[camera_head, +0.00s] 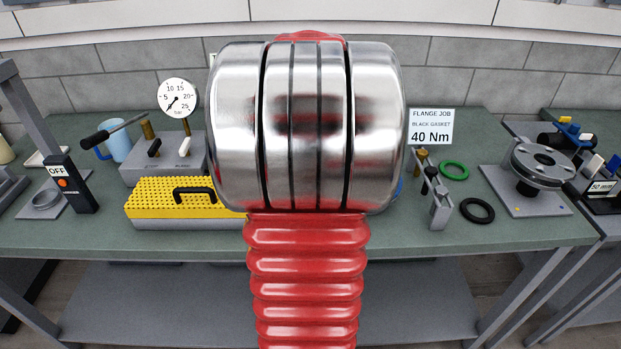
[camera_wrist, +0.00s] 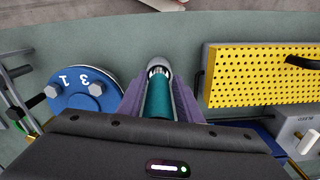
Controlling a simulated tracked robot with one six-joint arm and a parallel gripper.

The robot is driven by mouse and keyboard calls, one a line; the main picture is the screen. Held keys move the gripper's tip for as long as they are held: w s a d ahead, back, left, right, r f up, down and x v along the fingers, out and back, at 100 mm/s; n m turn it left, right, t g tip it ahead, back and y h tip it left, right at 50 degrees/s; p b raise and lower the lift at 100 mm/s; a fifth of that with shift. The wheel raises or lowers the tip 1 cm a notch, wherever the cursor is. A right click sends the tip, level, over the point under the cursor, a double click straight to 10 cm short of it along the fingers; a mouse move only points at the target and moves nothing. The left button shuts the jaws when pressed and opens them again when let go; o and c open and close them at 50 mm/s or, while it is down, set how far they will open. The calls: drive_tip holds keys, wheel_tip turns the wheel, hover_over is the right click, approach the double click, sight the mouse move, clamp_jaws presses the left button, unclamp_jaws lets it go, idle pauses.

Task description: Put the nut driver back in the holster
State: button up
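In the wrist view my gripper (camera_wrist: 158,88) has its two purple-grey fingers against both sides of a teal cylinder with a silver round end, which looks like the nut driver (camera_wrist: 158,97). The fingers appear shut on it, with the silver end pointing away from the camera, over the green bench top. Its lower part is hidden by the gripper body. In the head view my own arm covers the middle of the bench, so the gripper and driver are hidden there. I cannot make out the holster for certain in either view.
A blue flange (camera_wrist: 83,90) with bolts stands left of the gripper in the wrist view, and a yellow perforated box (camera_wrist: 262,75) right. In the head view, a gauge block (camera_head: 165,162), a small grey stand (camera_head: 440,208), rings and a flange fixture (camera_head: 530,190) stand around.

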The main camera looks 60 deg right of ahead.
drive_tip(key=o, duration=0.4)
drive_tip(key=shift+f, duration=0.1)
wheel_tip(320, 180, up, 14)
drive_tip(key=shift+f, duration=0.1)
idle(0.5)
idle(0.6)
